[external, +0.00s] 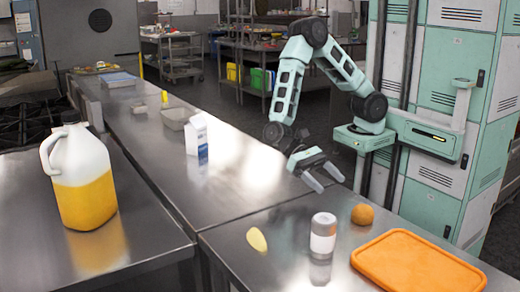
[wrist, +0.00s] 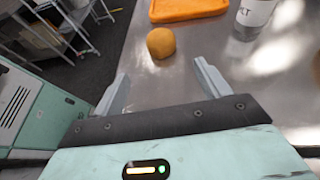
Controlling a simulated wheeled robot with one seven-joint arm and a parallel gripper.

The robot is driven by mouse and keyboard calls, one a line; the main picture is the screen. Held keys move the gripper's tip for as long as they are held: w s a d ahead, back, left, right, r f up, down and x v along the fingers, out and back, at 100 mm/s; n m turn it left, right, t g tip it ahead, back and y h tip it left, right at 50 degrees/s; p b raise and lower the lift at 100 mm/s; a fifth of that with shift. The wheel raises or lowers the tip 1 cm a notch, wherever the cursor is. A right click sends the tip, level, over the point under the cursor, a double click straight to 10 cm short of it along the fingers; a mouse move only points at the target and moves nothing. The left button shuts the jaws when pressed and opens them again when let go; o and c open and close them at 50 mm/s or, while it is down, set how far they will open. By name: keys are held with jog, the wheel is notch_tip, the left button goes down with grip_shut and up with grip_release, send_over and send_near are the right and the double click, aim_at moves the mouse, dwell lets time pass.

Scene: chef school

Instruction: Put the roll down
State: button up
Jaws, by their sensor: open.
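A round golden-brown roll (external: 363,214) rests on the steel counter beside the orange board. It also shows in the wrist view (wrist: 161,43), beyond the fingertips and roughly midway between them. My gripper (external: 326,180) is open and empty above the counter, to the left of the roll and apart from it. Both spread fingers show in the wrist view (wrist: 161,72) with nothing between them.
An orange board (external: 418,264) lies to the right of the roll. A white-labelled shaker (external: 323,232) stands left of it. A pale yellow oval item (external: 257,240), a milk carton (external: 196,135) and a large jug (external: 84,180) stand farther left. Bare counter lies between.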

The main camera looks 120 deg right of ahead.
jog(key=s+n, duration=0.1)
jog(key=s+a+n+g+h, duration=0.1)
jog(key=s, duration=0.1)
jog(key=s+a+r+n, duration=0.1)
jog(key=s, duration=0.1)
jog(key=shift+g+h, duration=0.4)
jog(key=s+d+r+n+t+h, duration=0.1)
jog(key=s+d+n+h, duration=0.1)
jog(key=s+n+h, duration=0.3)
jog(key=s+d+r+n+t+h, duration=0.2)
jog(key=s+n+h, duration=0.3)
jog(key=s+n, duration=0.9)
jog(key=shift+s+d+r+n+t+h, duration=0.15)
jog(key=shift+s+d+n+t+h, duration=0.2)
jog(key=shift+d+n, duration=0.6)
